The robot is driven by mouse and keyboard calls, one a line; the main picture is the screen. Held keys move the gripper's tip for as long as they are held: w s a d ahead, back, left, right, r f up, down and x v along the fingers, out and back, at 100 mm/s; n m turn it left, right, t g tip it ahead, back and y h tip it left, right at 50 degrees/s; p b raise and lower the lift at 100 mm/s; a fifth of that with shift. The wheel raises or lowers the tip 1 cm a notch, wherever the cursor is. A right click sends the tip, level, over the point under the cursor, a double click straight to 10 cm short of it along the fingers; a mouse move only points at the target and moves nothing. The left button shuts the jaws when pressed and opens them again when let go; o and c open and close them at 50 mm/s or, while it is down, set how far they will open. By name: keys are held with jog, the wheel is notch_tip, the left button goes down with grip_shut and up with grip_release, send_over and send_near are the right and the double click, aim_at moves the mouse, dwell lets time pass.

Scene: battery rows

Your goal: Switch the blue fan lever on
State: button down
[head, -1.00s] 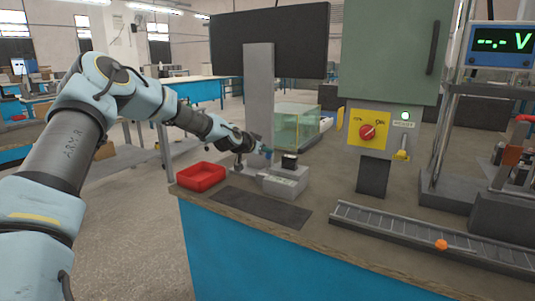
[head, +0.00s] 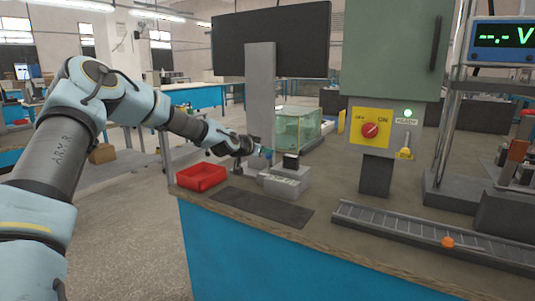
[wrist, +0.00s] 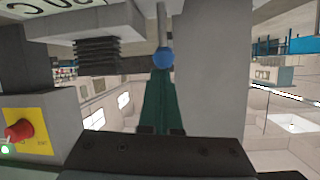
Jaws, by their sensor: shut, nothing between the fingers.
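The blue fan lever shows in the wrist view as a round blue knob (wrist: 163,57) on a thin grey rod. My gripper (wrist: 161,72) is shut and empty. Its green fingers end right at the knob and overlap its near edge in the picture; I cannot tell whether they touch it. In the head view my gripper (head: 262,151) is at the left end of the grey box (head: 284,182), in front of the grey post. A small blue spot there may be the knob, but it is too small to tell. The lever's on or off position is unclear.
A red tray (head: 201,177) stands left of the grey box. A dark mat (head: 262,207) lies in front. A glass tank (head: 297,128) stands behind.

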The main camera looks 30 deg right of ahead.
jog(key=shift+s+a+f+t+h+b, duration=0.25)
jog(key=shift+a+h+b, duration=0.35)
jog(key=shift+b, duration=1.15)
jog(key=shift+s+a+f+t+h+b, duration=0.1)
jog(key=shift+s+a+t+h+b, duration=0.45)
jog(key=shift+b, duration=1.15)
dwell(1.1)
